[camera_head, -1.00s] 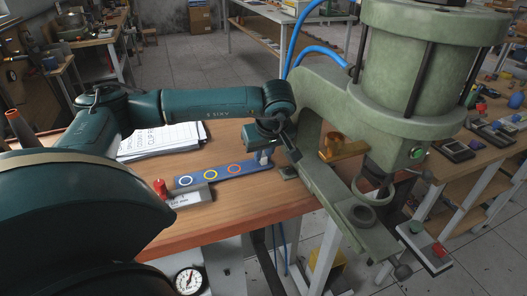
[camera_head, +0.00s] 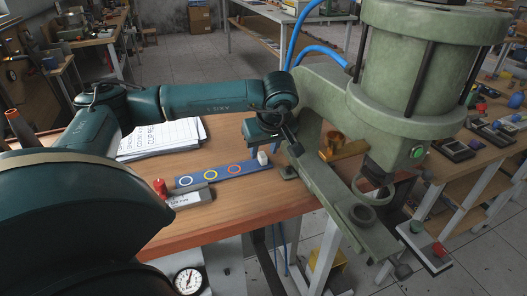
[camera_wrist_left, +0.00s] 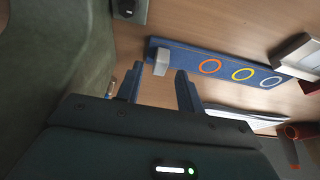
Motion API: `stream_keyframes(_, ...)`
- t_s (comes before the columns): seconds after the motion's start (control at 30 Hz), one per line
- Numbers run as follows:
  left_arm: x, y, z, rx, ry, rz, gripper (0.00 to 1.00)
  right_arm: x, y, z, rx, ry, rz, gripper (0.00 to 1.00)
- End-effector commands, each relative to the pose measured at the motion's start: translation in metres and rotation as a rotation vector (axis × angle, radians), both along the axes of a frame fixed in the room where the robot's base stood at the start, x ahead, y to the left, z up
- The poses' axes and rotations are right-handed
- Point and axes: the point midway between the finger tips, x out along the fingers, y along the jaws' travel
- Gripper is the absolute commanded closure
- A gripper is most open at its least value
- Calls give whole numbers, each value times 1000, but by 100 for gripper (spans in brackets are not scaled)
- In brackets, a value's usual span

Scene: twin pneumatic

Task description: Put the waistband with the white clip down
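The blue waistband (camera_head: 225,173) lies flat on the wooden table, with white, yellow and orange rings along it. Its white clip (camera_head: 262,158) is at the right end. In the left wrist view the waistband (camera_wrist_left: 222,66) runs across the upper middle, and the clip (camera_wrist_left: 161,61) shows just beyond the fingertips. My left gripper (camera_head: 264,146) is just above and behind the clip in the head view. My right gripper is not in view.
A green pneumatic press (camera_head: 415,75) stands close on the right, with its arm and base near my left gripper. A grey block with a red knob (camera_head: 186,195) sits at the waistband's left end. Papers (camera_head: 165,138) lie behind. The front of the table is clear.

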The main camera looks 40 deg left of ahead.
Motion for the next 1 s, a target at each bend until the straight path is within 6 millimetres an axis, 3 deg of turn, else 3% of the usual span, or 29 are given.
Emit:
stream_keyframes(0.3,-11,-25,64,-1,-5,-4,63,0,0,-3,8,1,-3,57)
stream_keyframes(0.5,-16,-34,89,-1,-3,-3,63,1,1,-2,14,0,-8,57)
stream_keyframes(1.0,-18,-36,95,0,0,-1,63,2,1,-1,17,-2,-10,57)
